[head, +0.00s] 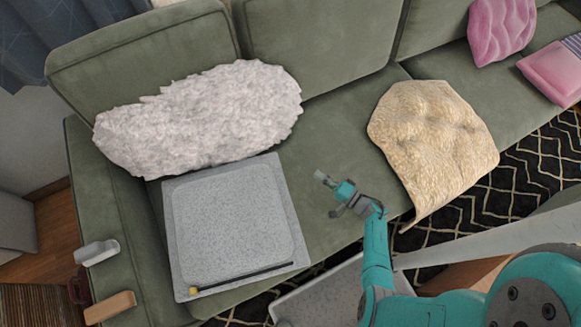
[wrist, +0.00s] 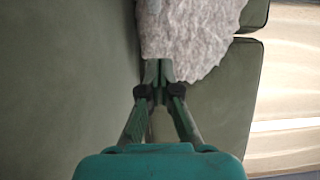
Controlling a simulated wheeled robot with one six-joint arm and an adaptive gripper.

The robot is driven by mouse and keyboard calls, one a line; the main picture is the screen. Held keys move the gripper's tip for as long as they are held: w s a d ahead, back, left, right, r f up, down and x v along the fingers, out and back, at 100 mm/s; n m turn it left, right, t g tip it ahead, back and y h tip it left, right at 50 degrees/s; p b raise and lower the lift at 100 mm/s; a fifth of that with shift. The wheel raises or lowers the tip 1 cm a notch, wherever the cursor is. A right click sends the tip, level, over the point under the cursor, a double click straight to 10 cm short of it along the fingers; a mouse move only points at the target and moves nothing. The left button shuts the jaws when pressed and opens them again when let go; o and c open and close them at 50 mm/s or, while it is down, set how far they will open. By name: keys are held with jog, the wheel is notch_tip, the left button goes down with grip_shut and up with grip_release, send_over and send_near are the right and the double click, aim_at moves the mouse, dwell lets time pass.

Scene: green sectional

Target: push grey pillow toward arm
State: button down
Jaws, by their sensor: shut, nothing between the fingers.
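The grey pillow (head: 200,115) is pale, fluffy and long. It lies at the left end of the green sofa against the backrest, near the sofa's left arm (head: 95,200). My gripper (head: 322,177) is shut and empty over the seat, to the right of and nearer than the pillow, with a visible gap between them in the head view. In the wrist view the pillow (wrist: 195,35) fills the top middle, and my gripper's fingertips (wrist: 158,72) line up with its lower edge. I cannot tell from that view how close they are.
A grey speckled square slab (head: 235,225) with a dark rod lies on the seat in front of the pillow. A beige pillow (head: 430,140) lies to the right; pink pillows (head: 500,30) are farther off. A tan block (head: 110,307) rests on the left arm.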

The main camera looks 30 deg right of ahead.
jog(key=x, duration=1)
jog(key=shift+a, duration=0.15)
jog(key=shift+s+a, duration=0.2)
jog(key=shift+a, duration=0.4)
jog(key=shift+s+a, duration=0.2)
jog(key=shift+a, duration=0.4)
jog(key=shift+s+a, duration=0.1)
jog(key=shift+a, duration=0.55)
